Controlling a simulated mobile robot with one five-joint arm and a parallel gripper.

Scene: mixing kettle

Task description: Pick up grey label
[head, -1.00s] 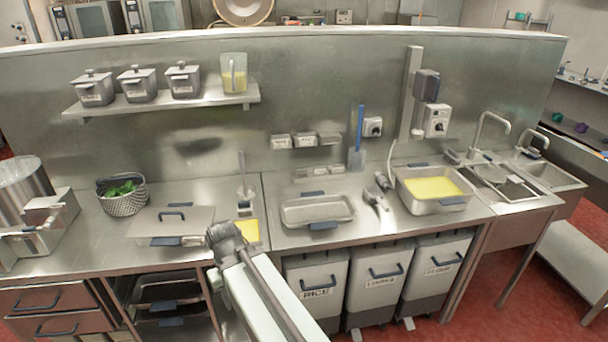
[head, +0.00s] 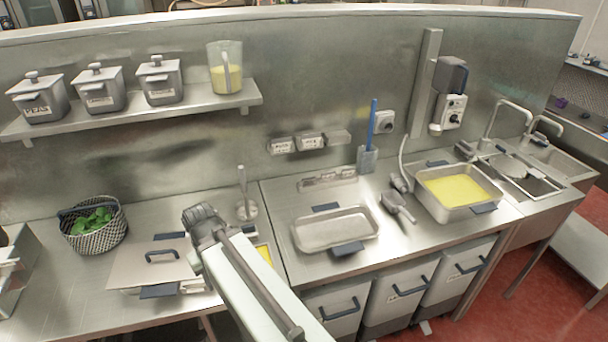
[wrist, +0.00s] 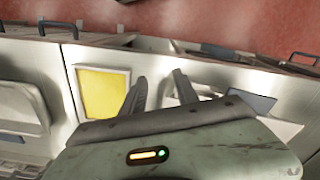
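Three small label pieces hang on the steel back wall in the head view. The left label (head: 282,146) and middle label (head: 312,141) have pale faces with dark print. The right one, a plain grey label (head: 338,137), shows no print I can read. My gripper (head: 200,214) is lower and to the left of them, above the counter and apart from them. In the wrist view my gripper (wrist: 160,88) has two dark fingers spread apart with nothing between them. I cannot make out the labels in the wrist view.
A metal rail (head: 327,180) is below the labels. An empty tray (head: 336,230), a scoop (head: 397,207) and a pan of yellow liquid (head: 458,190) are on the counter (head: 285,275). A blue-handled tool (head: 368,157) hangs right of the labels. A lidded pan (head: 150,263) stands left.

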